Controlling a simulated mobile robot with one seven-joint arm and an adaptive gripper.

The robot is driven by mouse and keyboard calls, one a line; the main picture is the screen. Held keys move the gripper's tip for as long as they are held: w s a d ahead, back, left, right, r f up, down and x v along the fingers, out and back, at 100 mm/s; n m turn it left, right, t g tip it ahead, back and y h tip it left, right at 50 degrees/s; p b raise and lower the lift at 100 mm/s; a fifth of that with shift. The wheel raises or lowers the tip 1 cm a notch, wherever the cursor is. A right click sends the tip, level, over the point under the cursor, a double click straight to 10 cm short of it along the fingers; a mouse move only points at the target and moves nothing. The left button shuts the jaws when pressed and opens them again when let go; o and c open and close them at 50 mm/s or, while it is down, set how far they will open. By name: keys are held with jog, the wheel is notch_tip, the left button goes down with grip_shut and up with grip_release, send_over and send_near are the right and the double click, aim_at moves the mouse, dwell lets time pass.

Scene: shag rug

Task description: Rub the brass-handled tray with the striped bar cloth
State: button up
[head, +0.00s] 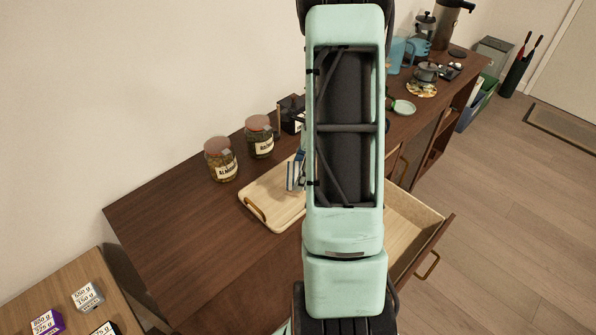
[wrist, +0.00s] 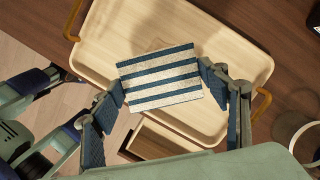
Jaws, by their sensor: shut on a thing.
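The light wooden tray (head: 272,218) lies on the dark wooden cabinet top, partly hidden behind my arm in the head view. In the wrist view the tray (wrist: 115,32) shows a brass handle (wrist: 73,20) at upper left and another (wrist: 262,103) at right. The striped bar cloth (wrist: 160,78), blue and white, is over the tray between the two fingers of my gripper (wrist: 161,86), which is shut on it. I cannot tell whether the cloth touches the tray.
Two labelled jars (head: 221,160) (head: 259,137) stand behind the tray. An open drawer (head: 412,232) juts out at the cabinet's front. A small dish (head: 403,107), a pot (head: 427,72) and a dispenser (head: 449,25) stand farther right. The cabinet top left of the tray is clear.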

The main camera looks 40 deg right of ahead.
jog(key=shift+r+p, duration=0.75)
jog(key=shift+r, duration=0.6)
jog(key=shift+a, duration=0.1)
